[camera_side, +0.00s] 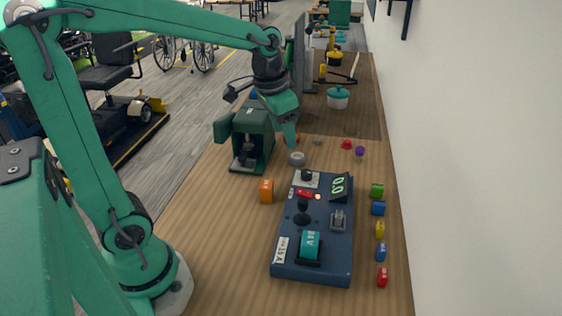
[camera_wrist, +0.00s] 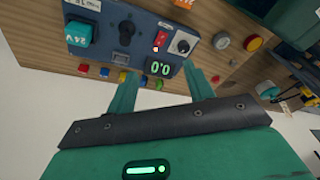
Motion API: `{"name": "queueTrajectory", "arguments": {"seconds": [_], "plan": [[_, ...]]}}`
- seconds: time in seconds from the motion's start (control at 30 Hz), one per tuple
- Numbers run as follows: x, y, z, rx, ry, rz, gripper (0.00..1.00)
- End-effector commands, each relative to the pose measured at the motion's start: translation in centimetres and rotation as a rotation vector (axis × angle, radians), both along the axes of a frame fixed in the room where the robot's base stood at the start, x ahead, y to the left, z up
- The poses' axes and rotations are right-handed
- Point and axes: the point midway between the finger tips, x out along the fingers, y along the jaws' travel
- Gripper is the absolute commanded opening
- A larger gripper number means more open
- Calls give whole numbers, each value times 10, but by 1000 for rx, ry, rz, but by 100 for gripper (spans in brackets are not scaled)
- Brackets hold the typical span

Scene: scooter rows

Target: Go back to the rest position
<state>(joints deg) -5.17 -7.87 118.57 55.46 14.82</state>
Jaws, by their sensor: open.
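My gripper (camera_side: 288,128) hangs in the air over the bench in the side view, beside the dark green machine (camera_side: 250,125) and beyond the far end of the navy control box (camera_side: 283,262). In the wrist view my gripper (camera_wrist: 164,88) shows two green fingers spread apart with nothing between them. The control box (camera_wrist: 148,22) appears past the fingertips. It carries a teal rocker switch (camera_side: 310,245), a black joystick (camera_side: 302,211), a red switch (camera_side: 304,193), a knob and a green-lit display (camera_side: 338,186). Gripper and box look apart.
An orange block (camera_side: 266,190) lies left of the box, and a grey ring (camera_side: 297,159) beyond it. Several small coloured blocks line the right side, including a green one (camera_side: 377,190). A teal pot (camera_side: 338,98) and a monitor (camera_side: 298,55) stand farther back. A white wall borders the bench.

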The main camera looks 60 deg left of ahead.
Motion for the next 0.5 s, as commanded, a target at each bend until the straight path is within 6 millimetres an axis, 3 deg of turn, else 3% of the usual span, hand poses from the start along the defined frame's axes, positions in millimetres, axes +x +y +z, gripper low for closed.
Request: {"name": "queueTrajectory", "arguments": {"seconds": [0.2,0.5], "plan": [[-39,-12,13,-13,-71,41,52],[-90,-24,17,-43,-167,97,52]]}}
